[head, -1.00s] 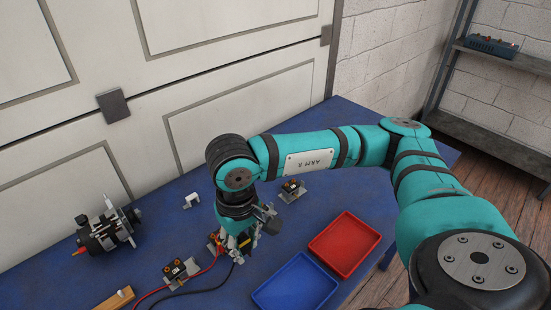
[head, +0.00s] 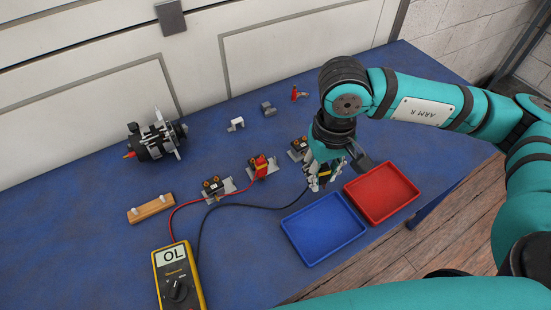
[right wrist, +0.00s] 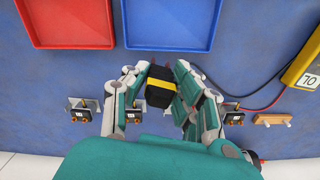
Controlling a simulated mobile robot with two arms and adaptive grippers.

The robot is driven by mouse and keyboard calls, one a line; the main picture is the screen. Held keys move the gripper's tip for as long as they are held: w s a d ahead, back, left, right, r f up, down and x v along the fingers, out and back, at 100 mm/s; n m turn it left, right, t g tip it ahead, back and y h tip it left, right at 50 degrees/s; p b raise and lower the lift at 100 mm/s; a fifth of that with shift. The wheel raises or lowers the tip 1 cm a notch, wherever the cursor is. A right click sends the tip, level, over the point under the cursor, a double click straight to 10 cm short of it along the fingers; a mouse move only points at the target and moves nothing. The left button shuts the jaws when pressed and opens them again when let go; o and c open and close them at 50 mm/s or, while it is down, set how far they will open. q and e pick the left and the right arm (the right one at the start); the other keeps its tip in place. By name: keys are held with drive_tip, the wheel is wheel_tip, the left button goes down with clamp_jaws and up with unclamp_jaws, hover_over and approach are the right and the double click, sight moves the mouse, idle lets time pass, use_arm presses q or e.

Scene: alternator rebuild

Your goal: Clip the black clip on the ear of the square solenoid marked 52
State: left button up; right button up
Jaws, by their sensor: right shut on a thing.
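My right gripper (head: 318,184) is shut on the black clip (right wrist: 160,88), which has a yellow band. It holds the clip near the blue tray's far edge. Three square solenoids show in the head view: a left one (head: 213,189), a middle one with the red clip on it (head: 261,168), and a right one (head: 299,148) beside my right arm. In the right wrist view another solenoid (right wrist: 78,113) stands at the far left, hidden by my arm in the head view. The marks are too small to read, so I cannot tell which is 52. My left gripper is not in view.
A yellow meter (head: 178,280) reading OL stands at the front, with red and black leads. A blue tray (head: 326,256) and a red tray (head: 405,176) lie near the front edge. An alternator (head: 155,139), a wooden block (head: 151,208) and small parts lie on the table.

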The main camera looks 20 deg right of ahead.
drive_tip(key=shift+w+a+f+b, duration=0.1)
drive_tip(key=shift+w+a+b, duration=0.05)
drive_tip(key=shift+w+b, duration=0.2)
drive_tip(key=w+a+n+b, duration=0.1)
drive_tip(key=w+a+b, duration=0.2)
drive_tip(key=w, duration=0.4)
drive_tip(key=w+a+n+b, duration=0.1)
drive_tip(key=w+a+b, duration=0.15)
drive_tip(key=w, duration=0.45)
drive_tip(key=b, duration=0.4)
hover_over(275, 158)
wheel_tip(275, 158, down, 4)
drive_tip(key=shift+f+b, duration=0.35)
drive_tip(key=shift+f, duration=0.1)
drive_tip(key=shift+f, duration=0.15)
drive_tip(key=shift+f+b, duration=1.05)
drive_tip(key=shift+b, duration=0.05)
drive_tip(key=o, duration=0.9)
